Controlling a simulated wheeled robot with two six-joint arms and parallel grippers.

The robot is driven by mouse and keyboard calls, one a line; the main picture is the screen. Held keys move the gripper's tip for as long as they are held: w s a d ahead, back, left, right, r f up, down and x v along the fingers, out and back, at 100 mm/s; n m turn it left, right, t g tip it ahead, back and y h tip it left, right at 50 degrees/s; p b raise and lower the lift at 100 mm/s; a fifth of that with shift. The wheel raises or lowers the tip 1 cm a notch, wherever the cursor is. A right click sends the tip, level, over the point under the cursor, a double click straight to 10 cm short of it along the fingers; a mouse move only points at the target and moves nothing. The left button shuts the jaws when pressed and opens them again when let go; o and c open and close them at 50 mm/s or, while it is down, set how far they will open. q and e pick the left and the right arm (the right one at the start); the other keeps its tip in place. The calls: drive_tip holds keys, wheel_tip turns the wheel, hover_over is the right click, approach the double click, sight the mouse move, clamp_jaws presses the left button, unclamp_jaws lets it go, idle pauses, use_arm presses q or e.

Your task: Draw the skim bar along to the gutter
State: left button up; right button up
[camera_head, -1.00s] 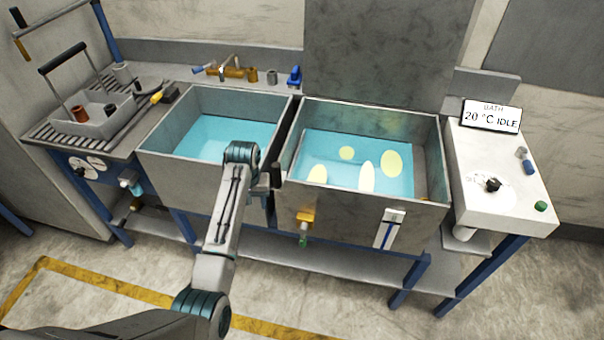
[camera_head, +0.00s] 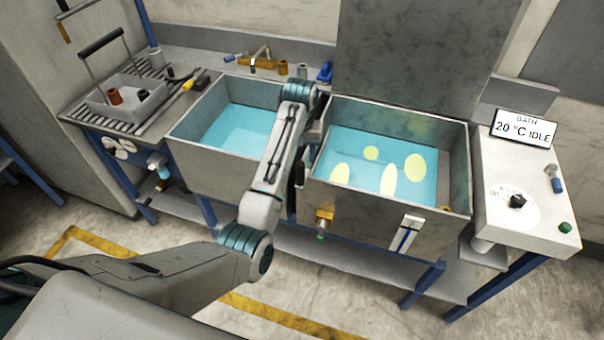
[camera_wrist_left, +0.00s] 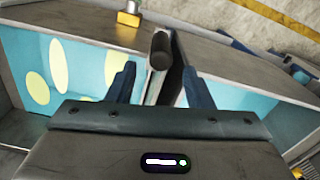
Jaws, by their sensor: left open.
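The right tank (camera_head: 385,215) holds blue water with several yellow patches (camera_head: 390,180) afloat; patches also show in the left wrist view (camera_wrist_left: 58,65). A dark bar with a rounded end (camera_wrist_left: 160,48), seemingly the skim bar's grip, stands at the tank's near left side in the left wrist view. My left gripper (camera_wrist_left: 160,74) is open, one blue finger on each side of this bar, with visible gaps. A brownish piece (camera_head: 447,209) at the tank's right end may belong to the gutter. My right gripper is not in view.
The left tank (camera_head: 205,165) with blue water stands beside the right one. A brass valve (camera_head: 324,216) and a white slider plate (camera_head: 406,233) are on the right tank's front. A control panel (camera_head: 535,215) with a "20 °C IDLE" sign (camera_head: 524,129) stands at right.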

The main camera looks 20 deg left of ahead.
sight(300, 174)
use_arm(q)
drive_tip(key=f+p, duration=0.1)
drive_tip(key=s+f+p, duration=0.1)
drive_tip(key=shift+f, duration=0.35)
drive_tip(key=f, duration=0.2)
drive_tip(key=f+p, duration=0.1)
drive_tip(key=f, duration=0.2)
drive_tip(key=shift+w+f, duration=0.25)
drive_tip(key=shift+f, duration=0.05)
drive_tip(key=shift+s, duration=0.1)
clamp_jaws()
